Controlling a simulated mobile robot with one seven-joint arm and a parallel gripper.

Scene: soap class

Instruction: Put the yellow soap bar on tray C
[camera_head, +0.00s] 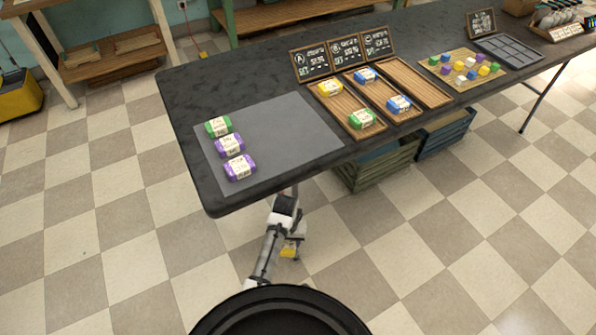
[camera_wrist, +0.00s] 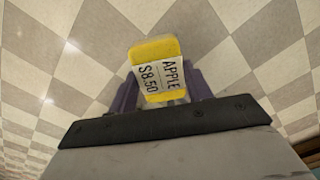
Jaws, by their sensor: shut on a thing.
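My gripper (camera_head: 292,243) is low over the floor in front of the table, shut on a yellow soap bar (camera_head: 287,253). In the wrist view the yellow soap bar (camera_wrist: 157,50) sits between the two fingers of my gripper (camera_wrist: 160,88), its white label reading APPLE $8.50. Tray C (camera_head: 416,84) is the rightmost of three wooden trays on the dark table and is empty. Tray A (camera_head: 344,106) holds a yellow bar (camera_head: 329,88) and a green bar (camera_head: 361,119). Tray B (camera_head: 383,93) holds two blue bars (camera_head: 399,103).
A grey mat (camera_head: 284,137) on the table's near left holds one green (camera_head: 218,126) and two purple bars (camera_head: 239,167). Sign boards (camera_head: 345,49) stand behind the trays. A board with small coloured cubes (camera_head: 462,70) lies right of tray C. Crates (camera_head: 378,167) stand under the table.

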